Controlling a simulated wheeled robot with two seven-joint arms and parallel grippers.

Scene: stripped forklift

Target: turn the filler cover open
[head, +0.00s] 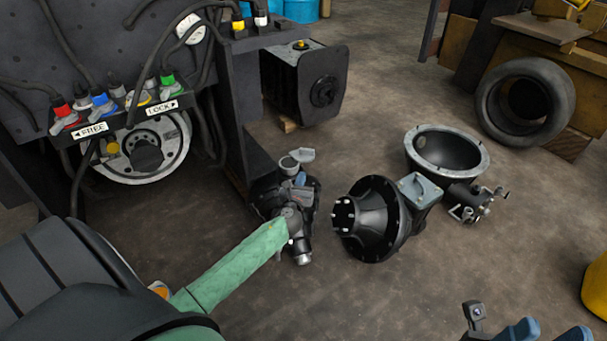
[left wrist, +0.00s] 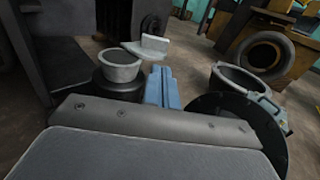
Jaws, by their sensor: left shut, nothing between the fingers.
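The filler neck (head: 288,163) is a light grey cup on a dark body; it also shows in the left wrist view (left wrist: 120,68). Its mouth is uncovered. The pale grey filler cover (head: 304,155) stands out to the right of the rim, and shows in the left wrist view (left wrist: 150,46) as a flat piece with a raised tab. My left gripper (head: 300,179) is shut and empty, its blue fingers (left wrist: 161,87) just right of the neck and near the cover. Whether they touch it I cannot tell. My right gripper (head: 548,332) is at the bottom right edge, blue fingers apart, partly cut off.
A black bell-shaped housing (head: 372,220) and a grey-rimmed ring housing (head: 447,150) lie on the floor to the right. The forklift body with coloured valve levers (head: 100,108) stands at left. A tyre (head: 525,102) leans at the back right. Floor (head: 340,300) in front is clear.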

